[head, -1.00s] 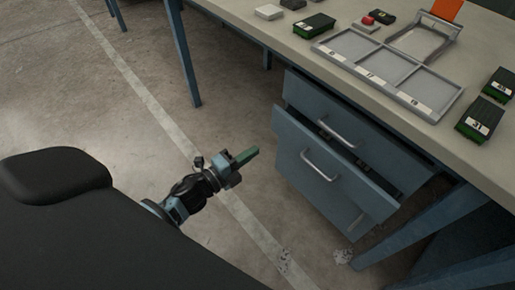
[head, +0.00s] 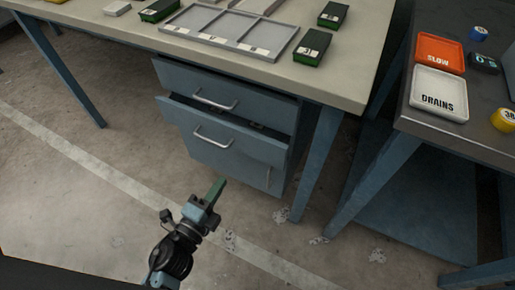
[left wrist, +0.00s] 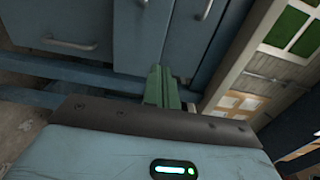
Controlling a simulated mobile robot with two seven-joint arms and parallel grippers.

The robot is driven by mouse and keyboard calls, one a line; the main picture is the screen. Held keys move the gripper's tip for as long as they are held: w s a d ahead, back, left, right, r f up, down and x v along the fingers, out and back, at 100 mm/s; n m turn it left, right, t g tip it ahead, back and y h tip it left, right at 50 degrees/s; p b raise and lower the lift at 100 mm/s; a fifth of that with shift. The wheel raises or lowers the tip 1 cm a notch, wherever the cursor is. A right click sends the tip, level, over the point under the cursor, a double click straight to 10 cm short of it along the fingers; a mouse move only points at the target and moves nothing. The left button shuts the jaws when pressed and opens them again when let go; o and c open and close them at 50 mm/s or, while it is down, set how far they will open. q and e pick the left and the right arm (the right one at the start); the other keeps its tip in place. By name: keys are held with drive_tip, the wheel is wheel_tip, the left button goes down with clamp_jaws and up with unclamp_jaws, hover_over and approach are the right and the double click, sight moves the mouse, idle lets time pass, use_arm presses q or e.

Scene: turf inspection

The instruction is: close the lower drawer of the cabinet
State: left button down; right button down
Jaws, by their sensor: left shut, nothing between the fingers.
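The blue-grey cabinet (head: 232,168) stands under the workbench. Its upper drawer (head: 240,87) looks flush. The lower drawer (head: 190,122), with a silver bar handle (head: 212,138), stands pulled out, and a dark gap with its inside shows above its front. My left gripper (head: 217,189) is shut and empty, its green fingers pointing up toward the cabinet, apparently short of the drawer front. In the left wrist view the fingers (left wrist: 157,84) appear before blue panels, and a handle (left wrist: 70,44) shows at upper left; I cannot tell which drawer it belongs to. My right gripper is not in view.
The workbench top (head: 345,75) carries a three-part grey tray (head: 228,43) and green-black boxes. Its blue leg (head: 317,155) stands right of the cabinet. A second table (head: 420,122) with orange and white trays is at right. Floor in front is clear.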

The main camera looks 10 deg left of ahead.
use_arm(q)
approach(251, 137)
drive_tip(key=x, duration=0.5)
drive_tip(key=shift+w+f+b, duration=0.2)
drive_tip(key=shift+w+b, duration=0.05)
drive_tip(key=shift+b, duration=0.15)
drive_tip(key=shift+w+d, duration=0.3)
drive_tip(key=shift+w, duration=0.35)
drive_tip(key=shift+w+d, duration=0.1)
drive_tip(key=shift+w, duration=0.15)
drive_tip(key=b+x, duration=0.1)
drive_tip(key=x, duration=0.3)
drive_tip(key=shift+w, duration=0.1)
drive_tip(key=shift+r, duration=0.25)
